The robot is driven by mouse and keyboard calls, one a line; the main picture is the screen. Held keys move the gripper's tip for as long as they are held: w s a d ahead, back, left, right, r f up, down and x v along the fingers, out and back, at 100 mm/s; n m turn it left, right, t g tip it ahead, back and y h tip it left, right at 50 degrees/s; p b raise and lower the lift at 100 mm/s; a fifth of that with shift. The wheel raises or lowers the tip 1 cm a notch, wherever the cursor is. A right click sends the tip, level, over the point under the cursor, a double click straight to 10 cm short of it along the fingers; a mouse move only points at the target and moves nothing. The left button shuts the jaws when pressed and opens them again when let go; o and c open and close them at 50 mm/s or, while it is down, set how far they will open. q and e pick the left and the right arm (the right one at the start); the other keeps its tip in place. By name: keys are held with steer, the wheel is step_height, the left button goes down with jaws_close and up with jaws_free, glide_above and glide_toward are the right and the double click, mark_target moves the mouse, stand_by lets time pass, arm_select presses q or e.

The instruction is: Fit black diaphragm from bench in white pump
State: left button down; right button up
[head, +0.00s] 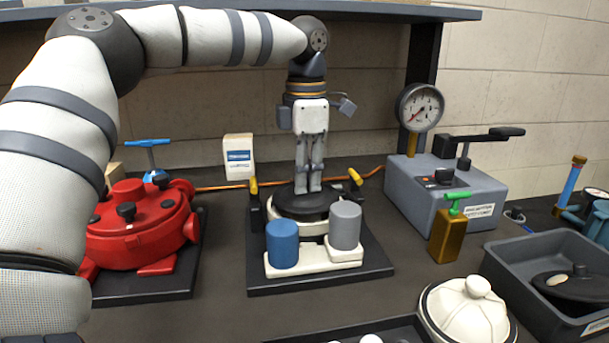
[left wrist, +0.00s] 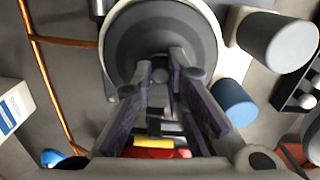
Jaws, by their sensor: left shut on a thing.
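The white pump (head: 316,260) stands on a dark base plate in the middle of the head view, with a blue and a grey cylinder at its front and its round body uncovered. My left gripper (head: 308,189) points straight down over this body and is shut on the black diaphragm (head: 287,207). The diaphragm lies level at the pump's round opening; I cannot tell whether it is fully seated. In the left wrist view, the dark diaphragm (left wrist: 160,30) sits inside the pale pump rim (left wrist: 107,62), with the gripper fingertips (left wrist: 172,65) at its hub. My right gripper is not in view.
A red pump (head: 135,235) stands left. A grey gauge box (head: 440,195) and a small brass block with green handle (head: 449,232) stand right. A white domed cover (head: 468,312) lies in front, beside a grey bin (head: 520,285) holding another black disc (head: 578,287).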

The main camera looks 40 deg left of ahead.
arm_select(q)
steer(key=shift+f, duration=1.15)
steer(key=c, duration=1.5)
jaws_free()
steer(key=shift+c, duration=0.2)
steer(key=shift+r, duration=3)
step_height(320, 180, up, 12)
